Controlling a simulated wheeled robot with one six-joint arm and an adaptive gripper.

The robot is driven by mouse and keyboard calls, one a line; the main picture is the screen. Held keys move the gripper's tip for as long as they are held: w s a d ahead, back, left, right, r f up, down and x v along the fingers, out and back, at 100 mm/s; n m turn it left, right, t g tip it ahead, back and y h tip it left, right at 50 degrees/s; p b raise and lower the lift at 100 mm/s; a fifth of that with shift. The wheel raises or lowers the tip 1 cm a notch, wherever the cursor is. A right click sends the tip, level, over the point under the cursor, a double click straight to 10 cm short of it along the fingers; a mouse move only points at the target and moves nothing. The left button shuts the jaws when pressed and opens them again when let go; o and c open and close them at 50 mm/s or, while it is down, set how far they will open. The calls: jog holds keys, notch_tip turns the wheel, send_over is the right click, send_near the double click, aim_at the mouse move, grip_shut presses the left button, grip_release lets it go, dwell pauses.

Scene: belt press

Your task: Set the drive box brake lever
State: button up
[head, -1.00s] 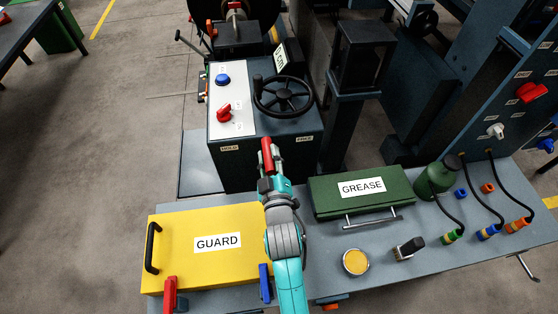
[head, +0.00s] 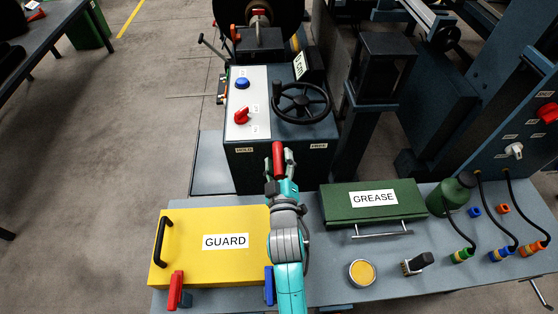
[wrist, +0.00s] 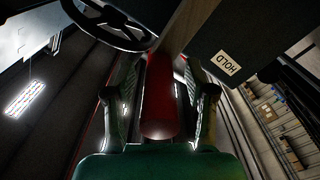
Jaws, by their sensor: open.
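The drive box (head: 262,172) stands behind the bench, with a HOLD label (head: 244,150) at left and a FREE label (head: 318,146) at right on its top front edge. The brake lever's red handle (head: 278,158) is between the two labels, about midway. My gripper (head: 280,166) is open, with its fingers on either side of the handle. In the wrist view the red handle (wrist: 160,100) lies between both fingers, with a gap visible at the sides. The HOLD label (wrist: 228,62) shows upside down there. The lever's lower end is hidden.
A black handwheel (head: 301,103), a red knob (head: 241,116) and a blue button (head: 242,83) are on the box top. The yellow GUARD cover (head: 190,251) and green GREASE box (head: 340,208) flank my arm on the bench. A dark post (head: 350,140) stands right of the box.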

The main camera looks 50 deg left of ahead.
jog(key=v, duration=1.2)
